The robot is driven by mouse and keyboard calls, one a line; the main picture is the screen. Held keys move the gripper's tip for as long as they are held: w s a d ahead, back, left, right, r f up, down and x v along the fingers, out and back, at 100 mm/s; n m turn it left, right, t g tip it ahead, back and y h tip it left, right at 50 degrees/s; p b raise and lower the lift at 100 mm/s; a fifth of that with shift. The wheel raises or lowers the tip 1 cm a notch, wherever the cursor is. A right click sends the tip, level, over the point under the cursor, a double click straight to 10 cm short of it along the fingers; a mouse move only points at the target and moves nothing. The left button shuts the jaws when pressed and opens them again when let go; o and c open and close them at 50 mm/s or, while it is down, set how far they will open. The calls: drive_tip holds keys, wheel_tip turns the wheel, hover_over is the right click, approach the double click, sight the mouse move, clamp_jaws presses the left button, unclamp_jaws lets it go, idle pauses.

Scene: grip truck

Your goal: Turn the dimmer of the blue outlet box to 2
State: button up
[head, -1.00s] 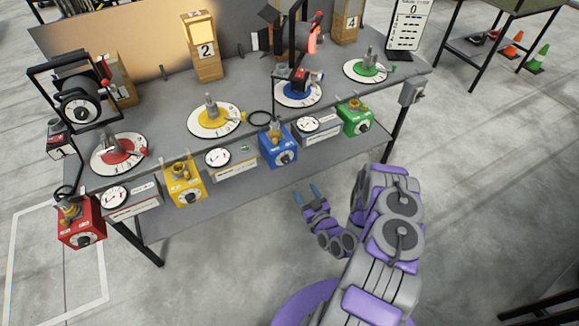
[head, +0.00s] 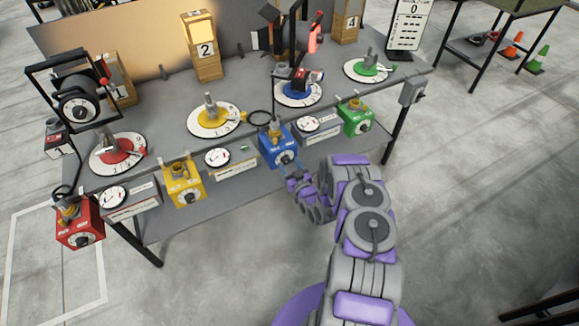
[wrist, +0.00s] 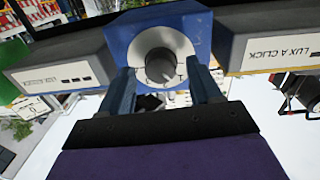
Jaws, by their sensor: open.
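The blue outlet box (head: 275,148) hangs at the front edge of the workbench, between two grey meter boxes. Its front carries a round dark dimmer knob on a pale dial. In the wrist view the blue box (wrist: 201,27) fills the top middle, and the dimmer knob (wrist: 161,67) lies between my fingertips. My gripper (head: 287,167) is open in front of the dial, and it also shows in the wrist view (wrist: 163,85) with one finger on each side of the knob. I cannot tell whether the fingers touch it. The dial's numbers are too small to read.
Red (head: 80,224), yellow (head: 185,184) and green (head: 356,117) outlet boxes hang along the same edge. Meter boxes flank the blue box closely, one to the left (head: 235,169) and one to the right (head: 318,132). The floor before the bench is clear.

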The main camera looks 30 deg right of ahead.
drive_tip(key=c, duration=1)
drive_tip(key=shift+c, duration=0.2)
drive_tip(key=shift+m, duration=0.4)
drive_tip(key=m+p, duration=0.2)
drive_tip(key=shift+r+m, duration=0.1)
drive_tip(key=shift+m, duration=0.2)
drive_tip(key=shift+w+d+m+p, duration=0.1)
drive_tip(key=shift+m+p, duration=0.45)
drive_tip(key=shift+m, duration=1.55)
drive_tip(key=shift+r, duration=0.1)
